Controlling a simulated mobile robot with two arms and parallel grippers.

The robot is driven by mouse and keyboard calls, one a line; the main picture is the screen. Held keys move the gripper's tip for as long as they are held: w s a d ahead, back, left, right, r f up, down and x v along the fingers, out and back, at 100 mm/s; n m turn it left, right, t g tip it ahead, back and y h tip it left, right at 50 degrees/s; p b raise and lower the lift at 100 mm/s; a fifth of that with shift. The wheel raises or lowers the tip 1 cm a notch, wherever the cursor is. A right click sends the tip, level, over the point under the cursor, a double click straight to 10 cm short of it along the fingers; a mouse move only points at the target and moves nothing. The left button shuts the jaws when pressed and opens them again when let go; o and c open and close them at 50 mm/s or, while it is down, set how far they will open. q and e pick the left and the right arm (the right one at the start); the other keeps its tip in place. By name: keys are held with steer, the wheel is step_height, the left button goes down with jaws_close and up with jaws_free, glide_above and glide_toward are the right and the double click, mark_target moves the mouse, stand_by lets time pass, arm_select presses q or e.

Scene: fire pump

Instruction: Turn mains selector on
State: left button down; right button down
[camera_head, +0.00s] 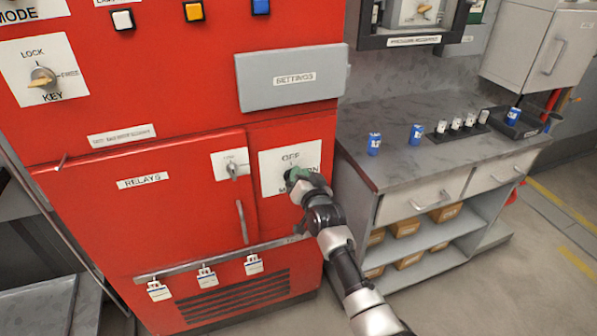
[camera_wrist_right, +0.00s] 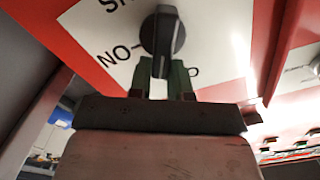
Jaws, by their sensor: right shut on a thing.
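The mains selector plate (camera_head: 270,175) is a white square on the red cabinet, with "OFF" printed at its top and part of "ON" showing at its right. In the head view my right gripper (camera_head: 297,175) is at the plate and hides most of the knob. In the right wrist view the dark selector knob (camera_wrist_right: 162,32) stands out from the white plate (camera_wrist_right: 105,30), and the green fingertips of my right gripper (camera_wrist_right: 163,80) are shut on its grip. I cannot tell surely which mark the knob points to. My left gripper is not in view.
A grey "SETTINGS" box (camera_head: 292,78) sticks out above the selector. A small latch (camera_head: 236,169) and a door handle (camera_head: 242,222) are to its left. A rail (camera_head: 215,262) with hanging tags runs below. A grey workbench (camera_head: 400,165) stands at right.

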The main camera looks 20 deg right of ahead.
steer(key=m, duration=0.4)
steer(key=d+f+m, duration=0.1)
steer(key=m, duration=0.3)
steer(key=f+m, duration=0.1)
steer(key=m, duration=0.2)
steer(key=shift+d+f+m+b, duration=0.2)
steer(key=shift+f+m+b, duration=0.05)
steer(key=shift+m+b, duration=0.15)
stand_by(0.3)
steer(key=c, duration=1.1)
jaws_free()
steer(key=shift+o, duration=0.2)
